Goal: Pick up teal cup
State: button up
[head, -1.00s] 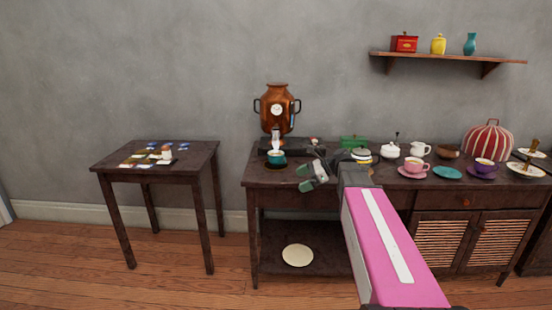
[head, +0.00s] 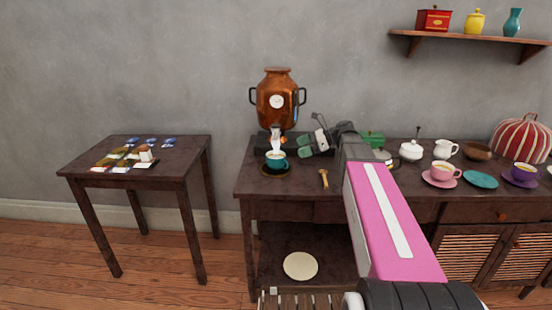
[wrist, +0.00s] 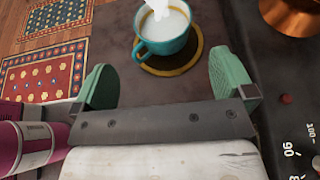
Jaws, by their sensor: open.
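The teal cup (head: 277,160) stands upright below the spout of the copper urn (head: 277,100), on a dark round saucer with a gold rim (head: 264,173). In the wrist view the teal cup (wrist: 170,40) holds a white liquid, and its handle points toward the lower left. A white stream or spout shows above the cup. My gripper (head: 304,144) is open and empty, just right of the cup in the head view. In the wrist view my gripper's green finger pads (wrist: 166,82) stand wide apart, and the cup is ahead of them, between their lines, not touched.
A gold-coloured small utensil (head: 324,179) lies right of the cup. A green box (head: 371,139), white pot (head: 411,150) and pink cup (head: 444,171) stand further right. A side table (head: 185,165) with small items is at left. A cream disc (head: 300,266) lies on the lower shelf.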

aim_at(278, 154)
jog(key=x, duration=1)
jog(key=shift+w+a+f, duration=0.15)
jog(key=shift+a+f, duration=0.15)
jog(key=c, duration=0.8)
jog(key=shift+r, duration=0.2)
jog(key=shift+c, duration=0.3)
